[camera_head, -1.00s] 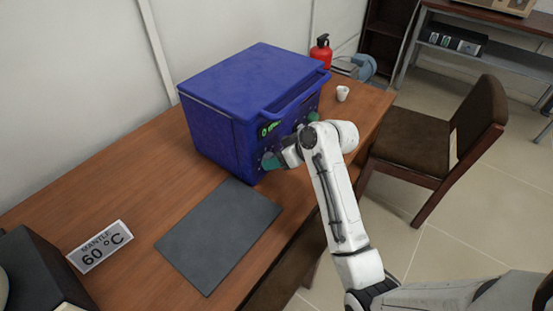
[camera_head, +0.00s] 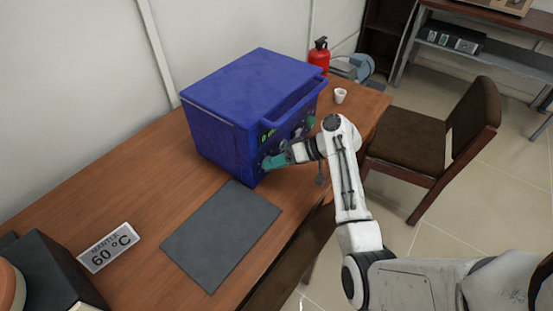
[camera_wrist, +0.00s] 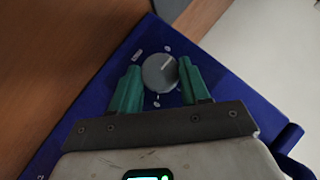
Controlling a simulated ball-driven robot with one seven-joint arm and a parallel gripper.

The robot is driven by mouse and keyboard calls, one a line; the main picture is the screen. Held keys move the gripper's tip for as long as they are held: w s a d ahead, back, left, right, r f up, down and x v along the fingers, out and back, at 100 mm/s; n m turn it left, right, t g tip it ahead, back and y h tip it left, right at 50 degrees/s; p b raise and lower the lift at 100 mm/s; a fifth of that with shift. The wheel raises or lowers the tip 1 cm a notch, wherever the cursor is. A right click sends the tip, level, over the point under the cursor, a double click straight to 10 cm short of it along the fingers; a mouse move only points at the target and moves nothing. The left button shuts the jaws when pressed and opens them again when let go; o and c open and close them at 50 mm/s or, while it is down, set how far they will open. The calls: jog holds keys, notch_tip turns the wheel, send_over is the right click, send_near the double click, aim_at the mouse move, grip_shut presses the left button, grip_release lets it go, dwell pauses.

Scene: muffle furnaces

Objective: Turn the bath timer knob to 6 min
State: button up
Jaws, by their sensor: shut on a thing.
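The blue bath unit (camera_head: 250,100) stands on the brown table, with its control face toward the right front. A round grey knob (camera_wrist: 160,73) shows on its blue panel in the wrist view. A light pointer line on the knob points to the upper right. Small marks ring it, too small to read. My gripper (camera_wrist: 160,69) has green fingers, one on each side of the knob, and is shut on it. In the head view my gripper (camera_head: 272,162) is at the lower left of the control face and hides the knob.
A grey mat (camera_head: 222,236) lies in front of the unit. A white cup (camera_head: 340,96) and a red extinguisher (camera_head: 319,56) are behind. A brown chair (camera_head: 430,145) stands right of the table.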

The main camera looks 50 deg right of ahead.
jog(key=m+y, duration=0.1)
jog(key=y, duration=0.1)
jog(key=shift+d+f+m+t+y, duration=0.2)
jog(key=shift+d+m+t+y, duration=0.1)
jog(key=shift+m, duration=0.1)
jog(key=shift+f+m+t+y+b, duration=0.15)
jog(key=shift+m+t+y+b, duration=0.3)
jog(key=shift+m+y, duration=0.35)
jog(key=shift+y, duration=0.3)
jog(key=o, duration=1.1)
jog(key=shift+c, duration=0.2)
jog(key=b+v, duration=0.1)
jog(key=v, duration=0.9)
jog(key=shift+s+d, duration=0.2)
jog(key=shift+s, duration=0.1)
